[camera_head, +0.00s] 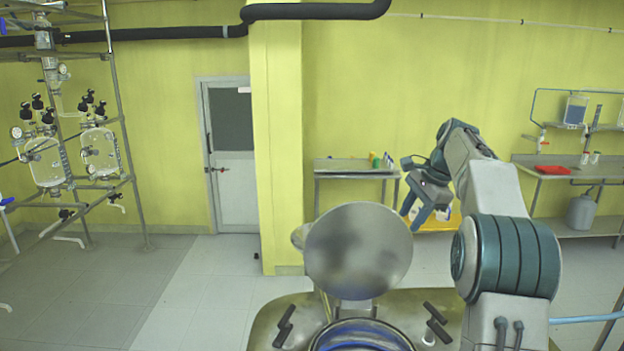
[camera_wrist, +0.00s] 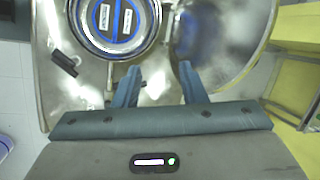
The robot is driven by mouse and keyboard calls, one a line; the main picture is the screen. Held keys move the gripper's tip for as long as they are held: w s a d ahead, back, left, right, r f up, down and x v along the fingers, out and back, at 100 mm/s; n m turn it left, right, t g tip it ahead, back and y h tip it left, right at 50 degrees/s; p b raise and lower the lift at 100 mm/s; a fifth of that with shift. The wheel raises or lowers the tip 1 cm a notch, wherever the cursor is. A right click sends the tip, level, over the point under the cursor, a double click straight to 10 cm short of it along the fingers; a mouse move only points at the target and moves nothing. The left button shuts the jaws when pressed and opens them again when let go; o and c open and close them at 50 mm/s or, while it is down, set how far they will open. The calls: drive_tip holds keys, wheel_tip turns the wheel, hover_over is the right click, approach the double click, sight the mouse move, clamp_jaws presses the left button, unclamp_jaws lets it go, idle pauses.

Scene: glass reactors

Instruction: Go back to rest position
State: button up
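My gripper (camera_head: 416,212) is at the right in the head view, raised with its fingers pointing down. In the wrist view its two fingers (camera_wrist: 160,80) stand apart with nothing held between them. Below it in that view is a metal vessel top with a round opening with a blue ring (camera_wrist: 86,22). The vessel's round metal lid (camera_head: 358,250) stands tilted up behind the opening (camera_head: 360,338) in the head view. The lid also shows at the right in the wrist view (camera_wrist: 225,60).
A metal side table (camera_head: 340,172) with small bottles stands by the back wall. A bench (camera_head: 555,172) with a red tray is at the right. Glass reactors (camera_head: 45,160) hang on a pipe frame at the left. The floor at left centre is clear.

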drive_tip(key=s+a+f+n+h+b, duration=0.1)
drive_tip(key=s+a+n, duration=0.3)
drive_tip(key=s, duration=0.5)
drive_tip(key=s+a+f+n+h, duration=0.1)
drive_tip(key=s+a+n, duration=0.2)
drive_tip(key=s, duration=0.7)
drive_tip(key=s+a+f+n, duration=0.1)
drive_tip(key=s+f+n, duration=0.2)
drive_tip(key=s, duration=0.6)
drive_tip(key=s+a+f+n+t+h+b, duration=0.1)
drive_tip(key=s+f+n, duration=0.3)
drive_tip(key=s+f, duration=0.4)
drive_tip(key=shift+s+a+f+t+h, duration=0.15)
drive_tip(key=shift+s+f+t+h, duration=0.15)
drive_tip(key=shift+s, duration=0.15)
